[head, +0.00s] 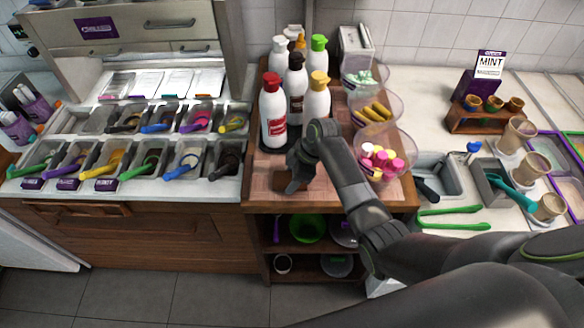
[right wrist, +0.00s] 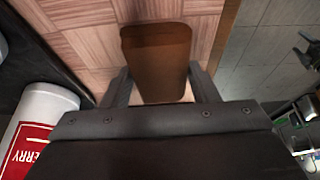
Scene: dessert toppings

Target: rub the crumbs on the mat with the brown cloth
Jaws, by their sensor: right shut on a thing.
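The brown cloth (right wrist: 157,62) is a folded, rounded block between the fingers of my right gripper (right wrist: 160,88). In the head view, my right gripper (head: 292,184) points down over the front part of the counter, in front of the bottles, and mostly hides the cloth. It is shut on the cloth. The mat (right wrist: 95,45) is a pinkish-brown checkered surface under the cloth; its front part also shows in the head view (head: 262,186). I cannot tell whether the cloth touches it. I cannot make out any crumbs. My left gripper is not in view.
Several sauce bottles (head: 273,112) stand just behind my right gripper; one with a red label (right wrist: 35,130) is close in the wrist view. Clear bins of toppings (head: 400,170) stand to the right. Topping trays (head: 140,165) lie to the left. The counter's front edge is near.

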